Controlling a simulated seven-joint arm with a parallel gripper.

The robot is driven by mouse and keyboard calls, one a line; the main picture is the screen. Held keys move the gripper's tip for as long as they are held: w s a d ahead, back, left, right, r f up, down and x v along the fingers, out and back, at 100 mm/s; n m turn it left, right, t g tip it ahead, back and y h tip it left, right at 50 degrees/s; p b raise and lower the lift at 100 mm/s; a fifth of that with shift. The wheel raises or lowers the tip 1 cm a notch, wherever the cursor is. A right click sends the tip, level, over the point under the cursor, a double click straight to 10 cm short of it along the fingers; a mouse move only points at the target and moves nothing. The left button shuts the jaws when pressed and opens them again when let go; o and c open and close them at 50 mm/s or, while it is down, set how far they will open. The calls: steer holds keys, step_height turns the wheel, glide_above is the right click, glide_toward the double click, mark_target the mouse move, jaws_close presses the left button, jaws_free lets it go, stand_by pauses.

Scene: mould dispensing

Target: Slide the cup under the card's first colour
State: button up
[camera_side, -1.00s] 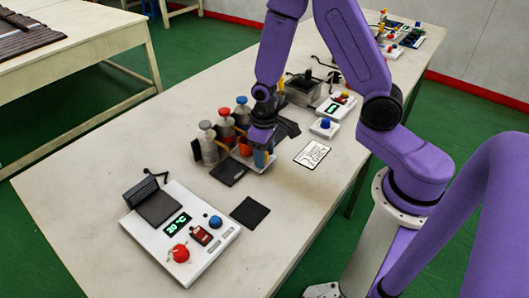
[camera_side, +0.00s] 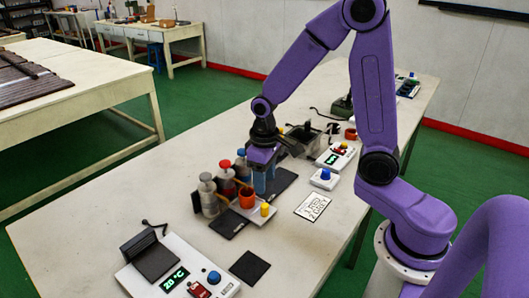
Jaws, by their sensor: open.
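An orange cup (camera_side: 247,199) stands upright on the pale base of the dispenser (camera_side: 262,217). Behind it are three bottles: a grey-topped one (camera_side: 208,198), a red-topped one (camera_side: 226,182) and a blue-topped one (camera_side: 241,166). The cup is in front of the red and blue bottles; I cannot tell exactly which one it is under. The white card (camera_side: 312,207) lies flat to the right, with two lines of black writing too small to read surely. My gripper (camera_side: 263,182) points down, open, just behind and above the cup, with no visible hold on it.
A yellow button (camera_side: 265,209) sits beside the cup. A white box with a blue button (camera_side: 323,178) is to the right. Dark pads (camera_side: 249,267) lie on the table. A heater unit reading 20 °C (camera_side: 175,280) is at the front. The table's left part is clear.

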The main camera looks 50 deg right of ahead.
step_height(320, 180, up, 8)
steer(key=shift+f, duration=0.2)
stand_by(0.3)
steer(key=s+a+n, duration=0.2)
steer(key=s+n, duration=0.8)
steer(key=s, duration=1.1)
steer(key=shift+a+f, duration=0.2)
steer(key=shift+a, duration=0.2)
